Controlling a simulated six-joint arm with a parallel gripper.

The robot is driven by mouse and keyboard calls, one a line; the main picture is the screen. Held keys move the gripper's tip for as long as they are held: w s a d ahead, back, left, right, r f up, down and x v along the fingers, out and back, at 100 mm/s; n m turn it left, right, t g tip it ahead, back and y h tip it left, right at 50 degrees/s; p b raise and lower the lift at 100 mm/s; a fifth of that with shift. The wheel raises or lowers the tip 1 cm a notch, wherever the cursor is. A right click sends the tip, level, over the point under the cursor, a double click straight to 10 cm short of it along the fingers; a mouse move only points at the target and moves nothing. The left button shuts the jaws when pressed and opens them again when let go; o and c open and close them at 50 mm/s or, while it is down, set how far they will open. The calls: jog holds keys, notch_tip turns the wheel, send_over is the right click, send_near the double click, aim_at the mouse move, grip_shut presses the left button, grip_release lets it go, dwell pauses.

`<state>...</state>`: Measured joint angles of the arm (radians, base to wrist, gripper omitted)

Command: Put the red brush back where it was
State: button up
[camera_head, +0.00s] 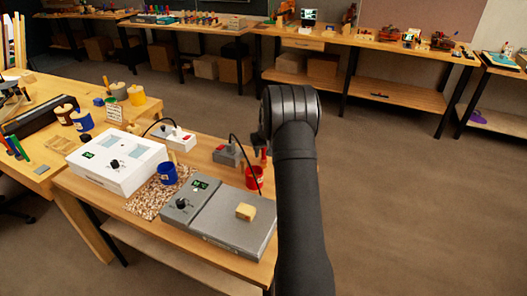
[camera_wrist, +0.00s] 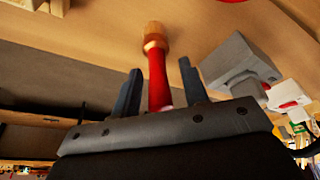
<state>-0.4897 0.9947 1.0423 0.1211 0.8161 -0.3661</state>
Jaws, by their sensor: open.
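In the wrist view, the red brush (camera_wrist: 158,82) stands between the two fingers of my gripper (camera_wrist: 156,66). It has a red shaft and a tan end pointing away from the palm. The fingers are apart, with visible gaps on both sides of the brush. In the head view, my dark arm hides most of my gripper. A small red piece (camera_head: 263,153) shows just left of the arm, above the red pot (camera_head: 254,177); I cannot tell whether it is the brush. A blue pot (camera_head: 167,173) stands further left on the speckled mat (camera_head: 147,203).
A grey device with a flat plate (camera_head: 225,225) carries a yellow block (camera_head: 245,211) beside my arm. A white box with a dial (camera_head: 118,160) and a grey unit with a cable (camera_head: 228,154) stand on the same bench. Open floor lies to the right.

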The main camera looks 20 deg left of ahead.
jog(key=v, duration=1.2)
jog(key=shift+r, duration=0.15)
jog(key=x, duration=1.2)
jog(key=shift+f, duration=0.4)
notch_tip(320, 180, up, 3)
jog(key=shift+r, duration=0.7)
dwell(1.0)
